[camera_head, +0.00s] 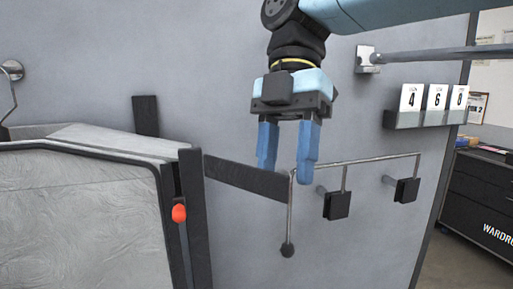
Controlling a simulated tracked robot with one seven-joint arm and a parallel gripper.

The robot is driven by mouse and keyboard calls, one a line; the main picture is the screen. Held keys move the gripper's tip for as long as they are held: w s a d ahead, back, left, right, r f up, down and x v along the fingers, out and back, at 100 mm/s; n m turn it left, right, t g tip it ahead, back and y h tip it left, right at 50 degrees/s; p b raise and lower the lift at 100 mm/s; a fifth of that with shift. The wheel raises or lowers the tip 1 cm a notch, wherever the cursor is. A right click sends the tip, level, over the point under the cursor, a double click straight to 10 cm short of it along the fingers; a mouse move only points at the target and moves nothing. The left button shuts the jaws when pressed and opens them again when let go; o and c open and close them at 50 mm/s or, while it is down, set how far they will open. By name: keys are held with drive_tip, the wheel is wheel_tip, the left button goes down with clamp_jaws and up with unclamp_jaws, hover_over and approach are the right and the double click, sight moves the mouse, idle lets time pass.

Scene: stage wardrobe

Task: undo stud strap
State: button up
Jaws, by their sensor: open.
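A flat dark strap (240,177) runs out from a dark upright post (194,220) and slopes down to the right against the grey wall. Its right end lies near a thin metal rod. A red-orange knob (179,213) sits just left of the post; I cannot tell whether it is the stud. My gripper (285,174) points down from above, with its two blue fingers apart and nothing seen between them but wall and strap. The fingertips are at the right part of the strap; I cannot tell whether they touch it or are in front of it.
A grey-topped case (80,210) fills the left. A thin rail (360,160) with dark blocks (337,205) and a hanging ball-ended rod (288,225) lies right of the strap. Number cards (436,98) and a metal bar (430,54) are upper right. Bare wall lies below.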

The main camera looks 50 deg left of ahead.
drive_tip(key=v, duration=0.7)
drive_tip(key=shift+r, duration=0.15)
drive_tip(key=shift+a, duration=0.1)
idle(0.6)
